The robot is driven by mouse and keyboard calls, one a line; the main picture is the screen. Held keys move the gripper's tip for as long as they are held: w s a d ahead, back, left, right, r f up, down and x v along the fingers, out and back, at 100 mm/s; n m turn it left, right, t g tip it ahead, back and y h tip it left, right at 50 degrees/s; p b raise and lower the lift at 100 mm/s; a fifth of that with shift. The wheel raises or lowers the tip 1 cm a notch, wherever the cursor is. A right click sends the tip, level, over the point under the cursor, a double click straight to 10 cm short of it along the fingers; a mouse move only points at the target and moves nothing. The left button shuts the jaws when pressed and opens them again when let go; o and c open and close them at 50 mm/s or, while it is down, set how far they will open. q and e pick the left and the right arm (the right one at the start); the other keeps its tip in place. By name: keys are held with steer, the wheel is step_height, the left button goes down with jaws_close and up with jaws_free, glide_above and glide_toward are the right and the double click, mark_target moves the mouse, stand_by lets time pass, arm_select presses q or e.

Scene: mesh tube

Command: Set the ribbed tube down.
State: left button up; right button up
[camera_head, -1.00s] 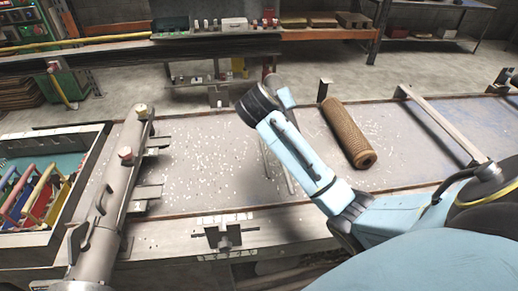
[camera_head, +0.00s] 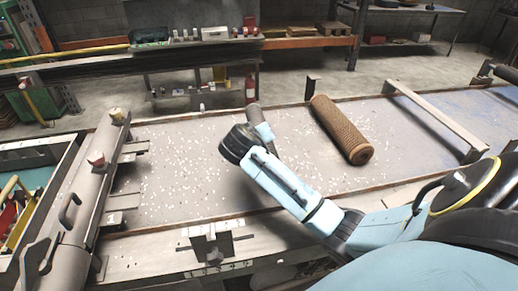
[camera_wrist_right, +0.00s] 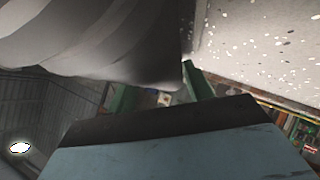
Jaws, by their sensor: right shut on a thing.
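A grey ribbed tube (camera_wrist_right: 90,40) fills the upper left of the right wrist view, tilted and close to the camera. In the head view only a short grey piece of it (camera_head: 254,114) shows past the end of my right arm. My right gripper (camera_head: 264,131) is shut on the ribbed tube; its fingertips are mostly hidden by my arm. In the head view it is over the middle of the speckled table (camera_head: 180,165). I cannot tell whether the tube touches the table. My left gripper is not in view.
A brown mesh roll (camera_head: 341,128) lies on the table to the right of my right gripper. A metal bar (camera_head: 435,120) crosses the table farther right. A grey pipe fixture (camera_head: 85,190) stands at the left. The table between fixture and arm is clear.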

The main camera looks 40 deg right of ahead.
step_height(320, 180, down, 4)
steer(key=shift+r, duration=0.2)
steer(key=o, duration=1.1)
steer(key=shift+c, duration=0.2)
steer(key=v, duration=1.2)
steer(key=shift+p, duration=0.45)
steer(key=shift+d+r, duration=0.1)
